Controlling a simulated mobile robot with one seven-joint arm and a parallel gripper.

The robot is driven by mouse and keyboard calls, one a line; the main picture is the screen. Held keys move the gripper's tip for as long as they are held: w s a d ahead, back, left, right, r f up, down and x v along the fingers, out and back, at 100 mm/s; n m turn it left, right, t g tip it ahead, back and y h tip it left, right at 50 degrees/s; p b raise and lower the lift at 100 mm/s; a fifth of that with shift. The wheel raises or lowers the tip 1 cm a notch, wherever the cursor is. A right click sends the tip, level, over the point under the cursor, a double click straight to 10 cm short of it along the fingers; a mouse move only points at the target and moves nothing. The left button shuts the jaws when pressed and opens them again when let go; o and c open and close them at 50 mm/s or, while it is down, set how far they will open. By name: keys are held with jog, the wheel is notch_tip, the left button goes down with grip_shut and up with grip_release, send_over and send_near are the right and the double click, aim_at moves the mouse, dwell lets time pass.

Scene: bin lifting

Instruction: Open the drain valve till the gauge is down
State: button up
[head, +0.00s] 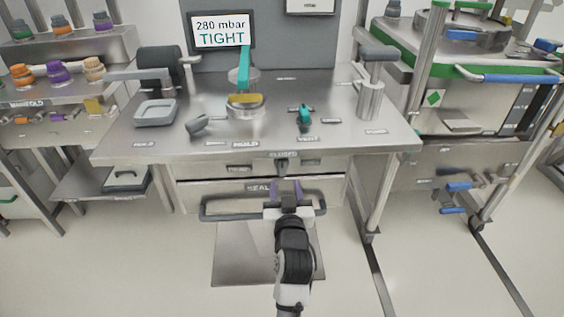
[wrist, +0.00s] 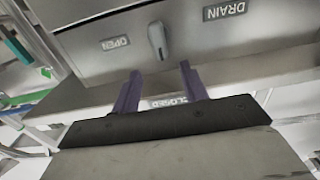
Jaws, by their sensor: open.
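The gauge display (head: 220,31) at the back of the bench reads 280 mbar TIGHT. The drain valve's small grey handle (head: 282,168) is on the bench front, below the CLOSED label (head: 284,155). It also shows in the wrist view (wrist: 157,40), between the OPEN label (wrist: 115,43) and the DRAIN label (wrist: 224,11). The handle's length lies roughly in line with the CLOSED label. My gripper (head: 286,186) is open and empty just in front of the handle. In the wrist view its two purple fingers (wrist: 160,74) stop short of the handle, apart from it.
A drawer with a grey bar handle (head: 221,211) is under the valve, close to my gripper. The benchtop (head: 330,135) carries a teal-handled valve (head: 304,117), a grey tray (head: 155,112) and a glass vessel. Racks stand left and right. The floor in front is mostly clear.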

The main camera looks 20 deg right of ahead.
aim_at(282, 166)
jog(key=p+x, duration=0.1)
jog(key=x, duration=0.9)
jog(key=shift+w, duration=0.1)
jog(key=c, duration=0.7)
